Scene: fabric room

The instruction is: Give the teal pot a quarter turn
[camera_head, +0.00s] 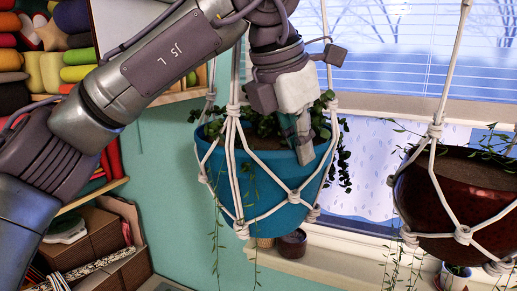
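The teal pot (262,186) hangs upright in a white knotted rope hanger in the middle of the head view. It holds soil and a trailing green plant. My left gripper (304,150) reaches down from above to the right part of the pot's near rim. Its finger end overlaps the rim and the soil just behind it. I cannot tell whether it touches the rim or whether the fingers are shut on it, as one finger hides the other. My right gripper is not in view.
A dark red pot (445,200) hangs in another rope hanger on the right. Behind are a window with blinds (400,62) and a sill (335,262) with small pots. Shelves of coloured fabric rolls (45,70) and cardboard boxes (105,235) stand on the left.

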